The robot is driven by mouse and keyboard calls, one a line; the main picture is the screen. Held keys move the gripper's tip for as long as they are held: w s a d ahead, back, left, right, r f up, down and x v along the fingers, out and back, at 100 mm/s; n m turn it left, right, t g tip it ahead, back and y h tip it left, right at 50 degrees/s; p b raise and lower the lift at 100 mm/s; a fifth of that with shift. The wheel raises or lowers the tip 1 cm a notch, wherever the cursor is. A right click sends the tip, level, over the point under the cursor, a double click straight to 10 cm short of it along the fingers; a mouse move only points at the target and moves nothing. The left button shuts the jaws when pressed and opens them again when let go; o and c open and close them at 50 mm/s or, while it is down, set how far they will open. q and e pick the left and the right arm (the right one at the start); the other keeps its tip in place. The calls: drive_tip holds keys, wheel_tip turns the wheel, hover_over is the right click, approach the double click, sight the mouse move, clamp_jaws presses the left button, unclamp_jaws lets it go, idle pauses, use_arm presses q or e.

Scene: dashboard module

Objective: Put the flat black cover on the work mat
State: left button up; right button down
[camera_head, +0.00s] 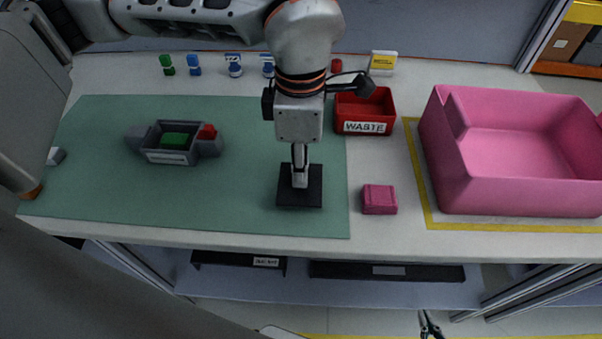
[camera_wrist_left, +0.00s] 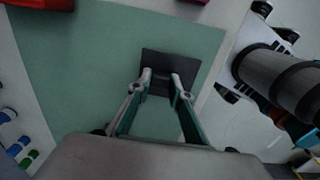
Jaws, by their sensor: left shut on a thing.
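The flat black cover (camera_head: 312,197) is over the front right part of the green work mat (camera_head: 105,200); I cannot tell whether it rests flat on the mat or hangs just above it. My left gripper (camera_head: 300,180) points down and is shut on the cover. In the left wrist view, the gripper's fingertips (camera_wrist_left: 160,86) are at the near edge of the cover (camera_wrist_left: 171,66), with the mat (camera_wrist_left: 100,45) around it. My right gripper (camera_head: 430,325) shows only partly at the bottom of the head view, away from the mat, and its opening is unclear.
A grey module (camera_head: 172,158) with green and red parts stands on the mat. A pink block (camera_head: 379,199), a red waste bin (camera_head: 365,97) and a large pink bin (camera_head: 530,195) are to the right. The mat between module and cover is clear.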

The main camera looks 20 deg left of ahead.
use_arm(q)
drive_tip(key=shift+f, duration=1.5)
drive_tip(key=shift+f, duration=0.2)
drive_tip(key=o, duration=1)
wheel_tip(320, 180, up, 12)
drive_tip(key=shift+f+p, duration=0.2)
drive_tip(key=shift+p, duration=0.4)
drive_tip(key=shift+r, duration=0.4)
